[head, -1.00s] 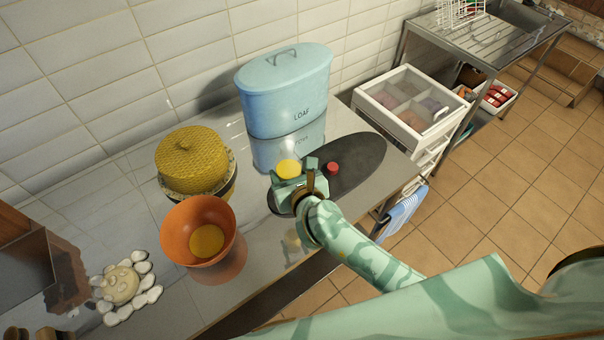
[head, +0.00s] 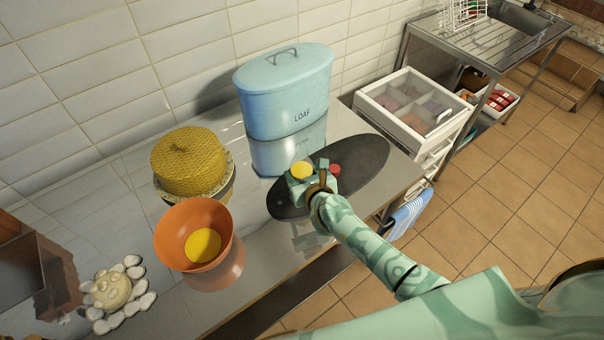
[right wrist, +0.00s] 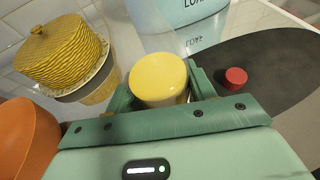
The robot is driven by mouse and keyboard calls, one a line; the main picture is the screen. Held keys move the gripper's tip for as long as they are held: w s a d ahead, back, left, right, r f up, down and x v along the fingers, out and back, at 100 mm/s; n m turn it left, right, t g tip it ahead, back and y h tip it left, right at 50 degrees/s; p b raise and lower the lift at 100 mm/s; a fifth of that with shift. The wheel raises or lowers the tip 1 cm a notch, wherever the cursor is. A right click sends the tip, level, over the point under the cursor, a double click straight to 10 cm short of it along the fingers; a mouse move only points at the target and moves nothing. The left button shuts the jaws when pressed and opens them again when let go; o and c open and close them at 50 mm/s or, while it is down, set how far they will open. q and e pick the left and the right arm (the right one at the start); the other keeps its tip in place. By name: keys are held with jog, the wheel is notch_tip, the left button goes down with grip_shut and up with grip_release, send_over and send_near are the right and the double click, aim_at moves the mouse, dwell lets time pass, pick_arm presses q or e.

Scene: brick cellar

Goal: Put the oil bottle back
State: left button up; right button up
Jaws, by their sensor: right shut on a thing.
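My right gripper (head: 312,175) is shut on a container with a round yellow cap (head: 302,170), which I take for the oil bottle. In the right wrist view the yellow cap (right wrist: 158,79) stands upright between the jaws, and the body below is mostly hidden. It is over the left part of a dark oval board (head: 362,160) on the counter. I cannot tell whether its base touches the board. A small red-topped thing (head: 335,169) is just to its right; it also shows in the right wrist view (right wrist: 236,78). My left gripper is not in view.
A blue loaf bin (head: 285,95) stands behind the board. A white drawer unit (head: 395,130) is beyond the counter's right end. The board's right part is clear.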

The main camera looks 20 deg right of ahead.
jog(key=o, duration=1.2)
jog(key=shift+f, duration=0.15)
jog(key=shift+o, duration=0.2)
jog(key=shift+r, duration=0.35)
jog(key=p+v, duration=0.2)
jog(key=v, duration=1)
jog(key=shift+f, duration=0.15)
